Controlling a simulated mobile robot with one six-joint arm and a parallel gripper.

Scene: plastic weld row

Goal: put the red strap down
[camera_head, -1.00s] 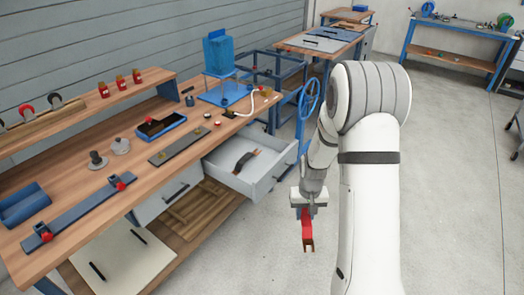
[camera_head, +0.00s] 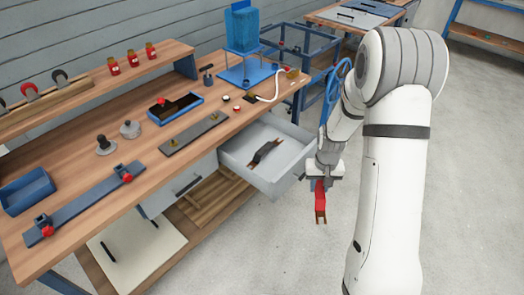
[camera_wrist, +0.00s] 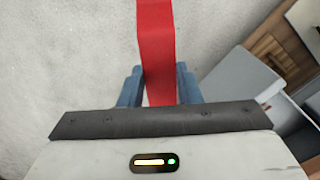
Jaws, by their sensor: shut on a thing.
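The red strap (camera_head: 320,199) hangs down from my gripper (camera_head: 320,184), with a brownish forked end at the bottom. In the wrist view the red strap (camera_wrist: 156,45) runs up between the two blue fingers of my gripper (camera_wrist: 160,85), which is shut on it. My gripper is in the air over the floor, just right of the open drawer (camera_head: 294,180). The part of the strap under the gripper body is hidden.
A dark strap-like piece with brown ends (camera_head: 265,153) lies in the open drawer. The wooden bench (camera_head: 75,165) holds a blue tray (camera_head: 27,192), a long blue bar fixture (camera_head: 85,207) and a blue tank (camera_head: 241,28). The floor (camera_head: 270,250) in front is clear.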

